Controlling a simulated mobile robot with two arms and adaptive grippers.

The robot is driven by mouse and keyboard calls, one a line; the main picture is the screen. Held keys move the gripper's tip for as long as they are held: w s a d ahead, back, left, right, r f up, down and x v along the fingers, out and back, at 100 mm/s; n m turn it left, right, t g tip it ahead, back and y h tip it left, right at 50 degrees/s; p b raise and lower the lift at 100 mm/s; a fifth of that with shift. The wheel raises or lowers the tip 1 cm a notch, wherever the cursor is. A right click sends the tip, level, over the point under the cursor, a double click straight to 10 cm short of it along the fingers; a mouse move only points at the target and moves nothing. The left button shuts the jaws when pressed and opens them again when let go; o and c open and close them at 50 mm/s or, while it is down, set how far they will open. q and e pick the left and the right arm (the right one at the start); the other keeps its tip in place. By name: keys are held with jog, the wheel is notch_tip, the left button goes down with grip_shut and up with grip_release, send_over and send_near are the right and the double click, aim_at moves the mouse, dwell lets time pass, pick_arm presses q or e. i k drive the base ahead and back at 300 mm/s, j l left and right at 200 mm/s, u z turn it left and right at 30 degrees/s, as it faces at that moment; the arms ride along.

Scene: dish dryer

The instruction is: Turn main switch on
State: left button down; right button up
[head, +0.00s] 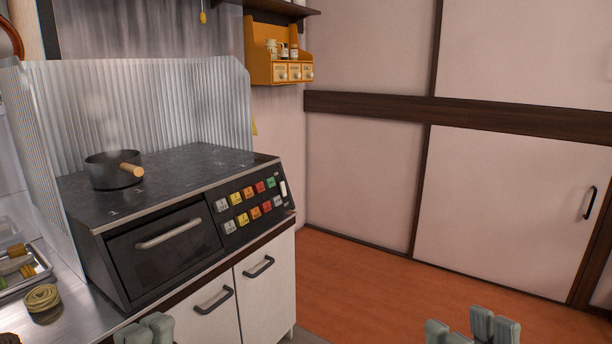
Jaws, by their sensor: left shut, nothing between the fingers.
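The stove's control panel (252,207) faces right of the oven door and carries two rows of coloured buttons. A white switch (283,188) sits at the panel's right end, beside the upper row; its labels are too small to read. My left gripper (145,332) shows at the bottom edge, in front of the cabinet, shut and empty, apart from the panel. My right gripper (459,332) shows at the bottom right over the floor. Its fingers stand apart with nothing seen between them. The lower parts of both grippers are cut off by the frame.
A dark pot (114,171) with a wooden handle steams on the stove top (190,165). Corrugated metal guards (150,100) stand behind and left of it. A tray (38,268) lies on the left counter. The floor (370,290) at right is clear.

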aim_at(282, 186)
jog(key=i+l+u, duration=0.1)
jog(key=i+l, duration=0.8)
jog(key=i+l+u, duration=0.15)
jog(key=i+l, duration=0.7)
jog(key=l, duration=0.15)
